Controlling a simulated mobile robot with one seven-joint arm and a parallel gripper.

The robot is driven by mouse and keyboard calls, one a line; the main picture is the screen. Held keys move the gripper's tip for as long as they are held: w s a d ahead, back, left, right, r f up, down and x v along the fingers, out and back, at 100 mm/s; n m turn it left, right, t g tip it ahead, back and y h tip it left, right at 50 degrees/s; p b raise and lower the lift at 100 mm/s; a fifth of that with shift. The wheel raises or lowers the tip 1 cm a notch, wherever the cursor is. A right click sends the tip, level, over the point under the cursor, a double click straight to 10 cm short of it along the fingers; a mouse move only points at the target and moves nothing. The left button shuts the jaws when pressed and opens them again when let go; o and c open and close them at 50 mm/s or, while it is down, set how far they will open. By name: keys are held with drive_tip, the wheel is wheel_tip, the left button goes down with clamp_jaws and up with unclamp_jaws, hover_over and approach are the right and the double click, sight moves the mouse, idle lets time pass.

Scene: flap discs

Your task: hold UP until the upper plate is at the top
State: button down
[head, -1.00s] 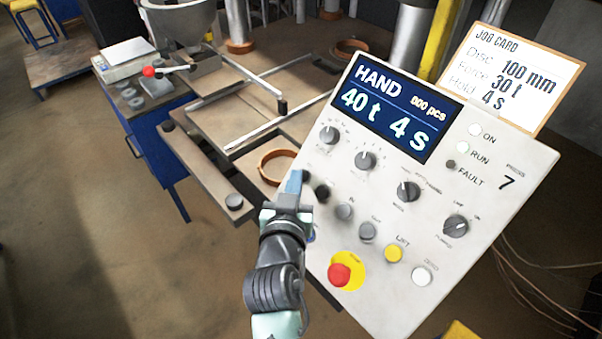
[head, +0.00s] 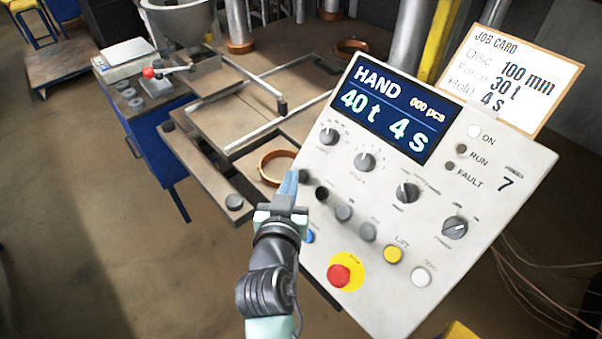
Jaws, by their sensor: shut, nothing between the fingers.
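The tilted control panel (head: 440,205) fills the right of the head view. Its display (head: 394,108) reads HAND, 40 t, 4 s, 000 pcs. My gripper (head: 291,178) is shut and empty, with its tips at the panel's left edge, beside a dark button (head: 304,176). I cannot tell whether they touch it. A second black button (head: 322,193) is just to the right. Their labels are too small to read, so I cannot tell which is UP. The ON lamp (head: 474,131) is lit; RUN (head: 461,149) and FAULT (head: 450,163) are dark. I cannot make out the upper plate.
A job card (head: 510,80) behind the panel reads 100 mm, 30 t, 4 s. A red stop button (head: 339,275) and yellow LIFT button (head: 393,254) sit low on the panel.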

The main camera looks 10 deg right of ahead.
drive_tip(key=shift+a+r, duration=0.15)
drive_tip(key=shift+s+a+r+p, duration=0.35)
drive_tip(key=shift+s+a+r, duration=0.25)
drive_tip(key=shift+a+r, duration=0.2)
drive_tip(key=shift+s+a+r+p, duration=0.3)
drive_tip(key=shift+s+a+r, duration=0.3)
drive_tip(key=shift+a+r, duration=0.2)
wheel_tip(320, 180, up, 22)
drive_tip(key=d+r+t+y+b, duration=0.1)
drive_tip(key=t+b, duration=0.2)
drive_tip(key=t, duration=0.3)
drive_tip(key=s+r+n+t+y+b, duration=0.1)
drive_tip(key=s+r+t, duration=0.2)
drive_tip(key=s+r, duration=0.3)
drive_tip(key=s+r+n+t+y+b, duration=0.1)
drive_tip(key=s+r+t, duration=0.2)
drive_tip(key=r, duration=0.9)
drive_tip(key=s, duration=0.3)
drive_tip(key=shift+s+r+b, duration=0.2)
drive_tip(key=shift+s+b, duration=0.2)
drive_tip(key=shift+w+d, duration=0.1)
